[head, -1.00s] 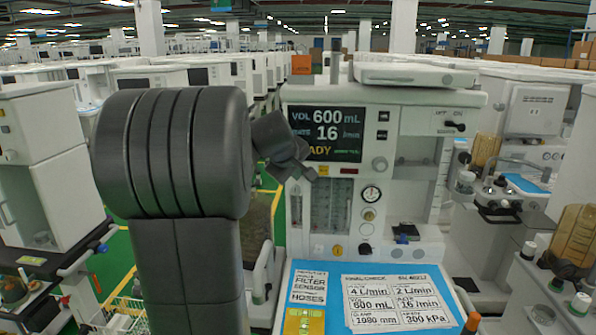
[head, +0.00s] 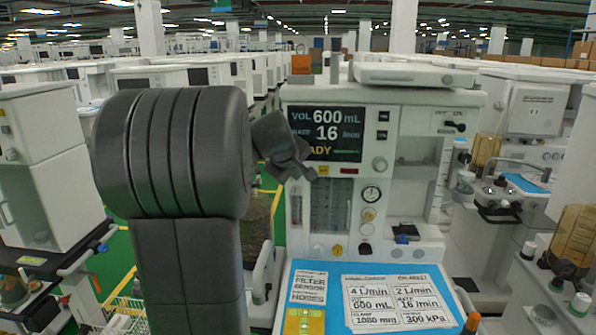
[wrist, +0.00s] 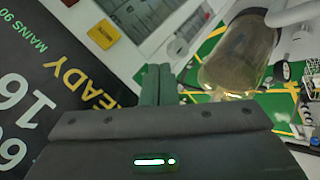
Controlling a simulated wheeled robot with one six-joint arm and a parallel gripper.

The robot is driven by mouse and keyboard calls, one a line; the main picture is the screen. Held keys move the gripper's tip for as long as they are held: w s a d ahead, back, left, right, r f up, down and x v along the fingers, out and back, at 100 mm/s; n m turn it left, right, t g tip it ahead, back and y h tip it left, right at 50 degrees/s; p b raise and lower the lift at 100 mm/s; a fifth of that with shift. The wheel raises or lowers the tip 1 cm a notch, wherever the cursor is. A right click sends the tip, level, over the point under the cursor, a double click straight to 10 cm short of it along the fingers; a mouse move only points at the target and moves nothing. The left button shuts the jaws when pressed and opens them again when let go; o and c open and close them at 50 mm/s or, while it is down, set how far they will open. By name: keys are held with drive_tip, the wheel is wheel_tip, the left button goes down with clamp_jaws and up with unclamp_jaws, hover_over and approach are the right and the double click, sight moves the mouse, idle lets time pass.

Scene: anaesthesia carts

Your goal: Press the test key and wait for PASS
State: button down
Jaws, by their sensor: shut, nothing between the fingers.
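The anaesthesia machine's dark screen (head: 338,133) reads 600 mL, 16 /min and a yellow READY, its first letters hidden in the head view by my gripper. The screen also shows tilted in the wrist view (wrist: 50,105). A small yellow key (head: 324,170) sits just below the screen; it shows in the wrist view (wrist: 103,34) too, its lettering too blurred to read surely. My gripper (head: 309,174) is shut and empty, close to the left of that key in the head view. In the wrist view its fingers (wrist: 155,85) point right of the key. I cannot tell any contact.
Gauges and knobs (head: 371,194) are right of the flow tubes. A brown canister (wrist: 238,55) stands at the right in the wrist view. Other carts stand on both sides.

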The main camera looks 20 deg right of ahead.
drive_tip(key=shift+w, duration=0.1)
drive_tip(key=shift+w+d, duration=0.2)
drive_tip(key=shift+w, duration=0.05)
drive_tip(key=shift+w+d+p, duration=0.15)
drive_tip(key=shift+w+p, duration=0.3)
idle(0.9)
drive_tip(key=shift+s, duration=0.15)
drive_tip(key=shift+s+a+b, duration=0.35)
drive_tip(key=shift+s, duration=0.3)
drive_tip(key=s, duration=0.1)
drive_tip(key=s+a+b, duration=0.1)
drive_tip(key=s, duration=0.1)
drive_tip(key=s+a, duration=0.1)
drive_tip(key=shift+s+a+b, duration=0.1)
drive_tip(key=shift+s+b, duration=0.15)
drive_tip(key=shift+b, duration=0.1)
idle(0.7)
